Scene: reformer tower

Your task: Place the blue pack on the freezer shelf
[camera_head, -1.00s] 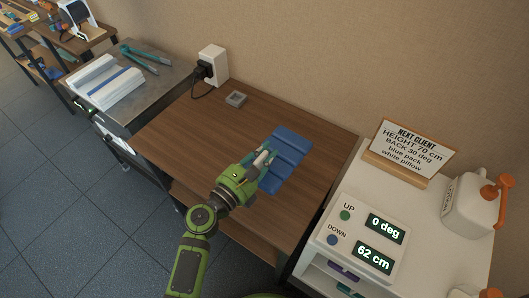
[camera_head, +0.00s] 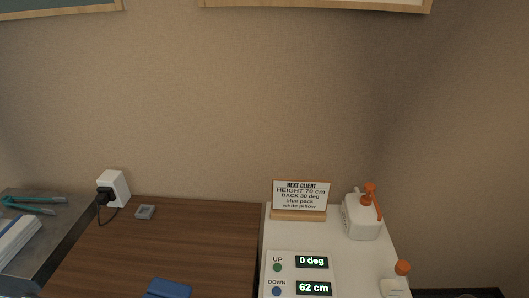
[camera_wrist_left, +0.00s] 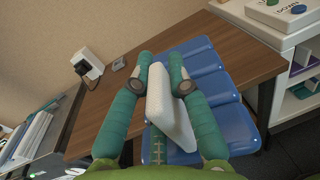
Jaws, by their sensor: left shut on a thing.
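The blue pack (camera_wrist_left: 215,90), ribbed in several segments, lies across the brown table in the left wrist view. Only its far end (camera_head: 168,289) shows at the bottom edge of the head view. I cannot tell whether this block is fixed to the pack. My left gripper is outside the head view. My right gripper is in neither view. No freezer shelf can be made out.
The brown table (camera_head: 200,235) has a small grey square item (camera_head: 145,212). The white cabinet on the right carries a control panel (camera_head: 297,274), a sign (camera_head: 300,198) and a white jug (camera_head: 361,216).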

